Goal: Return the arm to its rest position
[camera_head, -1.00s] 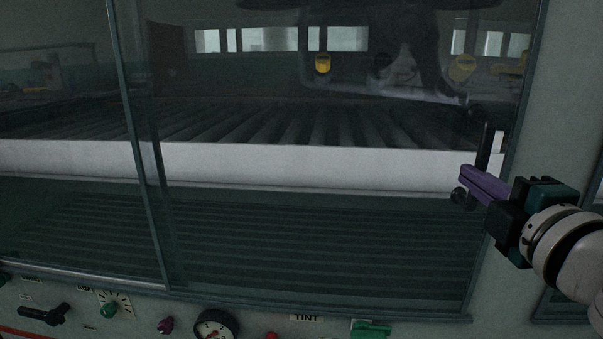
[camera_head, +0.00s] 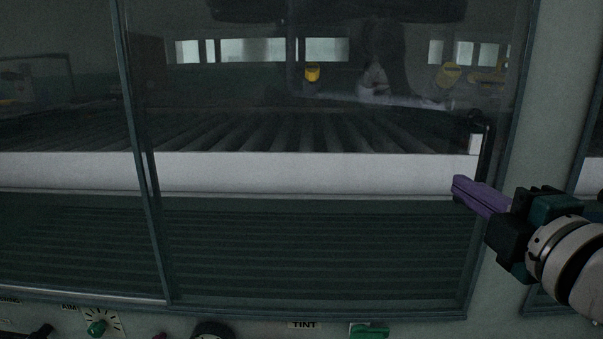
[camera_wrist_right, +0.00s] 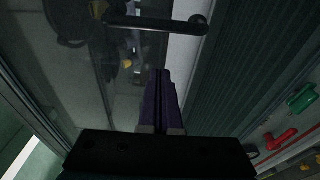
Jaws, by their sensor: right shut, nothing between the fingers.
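My right gripper (camera_head: 456,190) comes in from the right in the head view, with purple fingers pressed together and nothing between them. It is in front of the glass, just below the black door handle (camera_head: 487,150). In the right wrist view the purple fingers (camera_wrist_right: 161,75) point at the glass, and the handle (camera_wrist_right: 155,24) lies beyond their tips, apart from them. My left gripper is not in view.
The glass door (camera_head: 300,240) closes off a roller conveyor (camera_head: 290,132) with a white front beam (camera_head: 300,171). A red knob (camera_wrist_right: 280,139) shows in the wrist view.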

